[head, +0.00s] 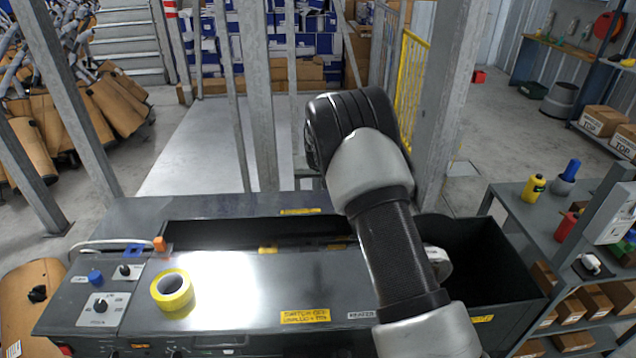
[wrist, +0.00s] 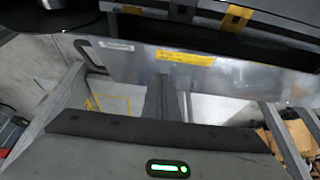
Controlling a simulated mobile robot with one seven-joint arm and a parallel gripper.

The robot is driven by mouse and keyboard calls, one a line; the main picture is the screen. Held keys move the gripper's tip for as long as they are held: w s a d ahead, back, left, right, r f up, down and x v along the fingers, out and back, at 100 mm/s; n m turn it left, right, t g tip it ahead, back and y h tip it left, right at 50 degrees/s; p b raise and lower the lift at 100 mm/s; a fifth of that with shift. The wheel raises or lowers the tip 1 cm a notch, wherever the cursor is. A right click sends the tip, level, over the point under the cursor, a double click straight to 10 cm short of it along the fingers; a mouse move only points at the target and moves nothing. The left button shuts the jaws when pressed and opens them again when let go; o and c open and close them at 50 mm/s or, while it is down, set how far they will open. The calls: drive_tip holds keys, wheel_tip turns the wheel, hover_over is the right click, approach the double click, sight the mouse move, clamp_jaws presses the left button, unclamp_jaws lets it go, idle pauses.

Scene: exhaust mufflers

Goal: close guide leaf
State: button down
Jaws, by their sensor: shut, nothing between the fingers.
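A long grey metal plate (head: 215,208) with a yellow label lies along the far side of the machine in the head view. It looks like the guide leaf, though I cannot be sure. A metal panel (wrist: 130,60) with a yellow and a white label and a slot-like handle at its left end crosses the wrist view; it seems to be the same plate. My gripper (wrist: 160,128) shows as a grey body with a dark edge and a green light, below the panel in the picture. It is shut and empty. I cannot tell whether it touches the panel. My arm hides part of the plate in the head view.
The machine (head: 240,310) has a dark open trough (head: 205,235) behind its top, where a yellow tape roll (head: 172,290) lies. Steel posts (head: 258,100) stand just behind. A shelf (head: 525,215) with bottles is at right.

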sight(317, 211)
drive_tip(key=x, duration=0.4)
drive_tip(key=shift+s+f, duration=0.25)
drive_tip(key=shift+f, duration=0.35)
drive_tip(key=shift+s+f, duration=0.2)
drive_tip(key=shift+f, duration=0.35)
drive_tip(key=shift+s+f, duration=0.25)
drive_tip(key=shift+f, duration=0.45)
drive_tip(key=s+f+b, duration=0.1)
drive_tip(key=f, duration=0.1)
drive_tip(key=f+b, duration=0.2)
drive_tip(key=s+f+b, duration=0.1)
drive_tip(key=f+b, duration=0.1)
drive_tip(key=shift+s+f, duration=0.3)
drive_tip(key=shift+f, duration=0.1)
drive_tip(key=shift+r, duration=0.25)
